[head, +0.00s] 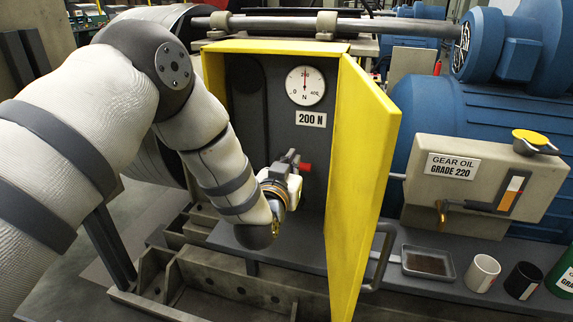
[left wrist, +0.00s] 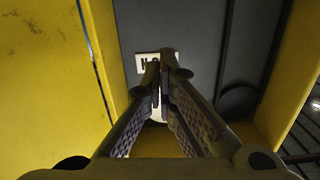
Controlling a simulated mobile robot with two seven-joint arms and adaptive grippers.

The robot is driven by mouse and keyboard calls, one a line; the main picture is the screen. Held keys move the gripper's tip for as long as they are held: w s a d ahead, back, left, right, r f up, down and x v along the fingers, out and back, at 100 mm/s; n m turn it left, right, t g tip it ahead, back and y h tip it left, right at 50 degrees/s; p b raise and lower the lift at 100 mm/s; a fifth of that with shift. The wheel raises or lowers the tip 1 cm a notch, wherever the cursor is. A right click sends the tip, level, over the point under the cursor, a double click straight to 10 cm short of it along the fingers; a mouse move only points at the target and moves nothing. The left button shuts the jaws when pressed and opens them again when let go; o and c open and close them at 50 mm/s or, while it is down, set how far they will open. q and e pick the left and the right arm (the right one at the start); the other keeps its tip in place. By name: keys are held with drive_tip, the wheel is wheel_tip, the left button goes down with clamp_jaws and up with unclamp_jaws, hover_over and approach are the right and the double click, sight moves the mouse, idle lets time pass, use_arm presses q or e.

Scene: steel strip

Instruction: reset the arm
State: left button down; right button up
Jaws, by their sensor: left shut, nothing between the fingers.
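My left arm comes in from the left in the head view. Its gripper (head: 290,160) is inside the yellow cabinet (head: 272,46), in front of the dark back panel. In the left wrist view the fingers (left wrist: 157,72) are together with nothing between them. A red part (head: 305,167) shows just right of the fingertips; I cannot tell whether they touch it. A round gauge (head: 305,85) and a "200 N" label (head: 311,119) are on the panel above. The label also shows upside down behind the fingers in the left wrist view (left wrist: 145,62). My right gripper is not in view.
The yellow cabinet door (head: 362,170) stands open to the right of my gripper. Right of it are a gear oil tank (head: 480,180), a metal tray (head: 428,262), a white cup (head: 482,272) and a black cup (head: 523,280). A steel frame (head: 215,290) lies below the arm.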

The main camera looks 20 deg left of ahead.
use_arm(q)
drive_tip(key=shift+s+d, duration=0.1)
drive_tip(key=shift+s, duration=1.1)
